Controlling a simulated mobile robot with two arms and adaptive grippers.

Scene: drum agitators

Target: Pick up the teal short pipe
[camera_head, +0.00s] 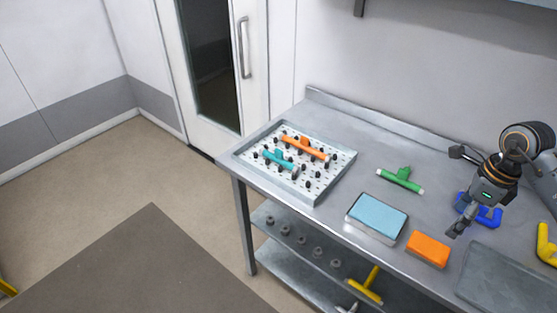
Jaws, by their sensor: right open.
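The teal short pipe (278,159) lies in the white pegged tray (309,197) at the left end of the metal table, among black pegs. An orange pipe (303,148) lies just behind it in the same tray. My right gripper (453,192) is at the right side of the table, well apart from the teal pipe. Its two fingers are spread wide with nothing between them. It is over the area by a blue part (487,214), which it partly hides. My left gripper does not show.
On the metal table (375,155) are a green T-shaped pipe (401,180), a light-blue sponge-like block in a tray (377,216), an orange block (428,249), a grey tray (510,283) and a yellow part (546,250). A lower shelf holds a yellow T-shaped tool (366,287).

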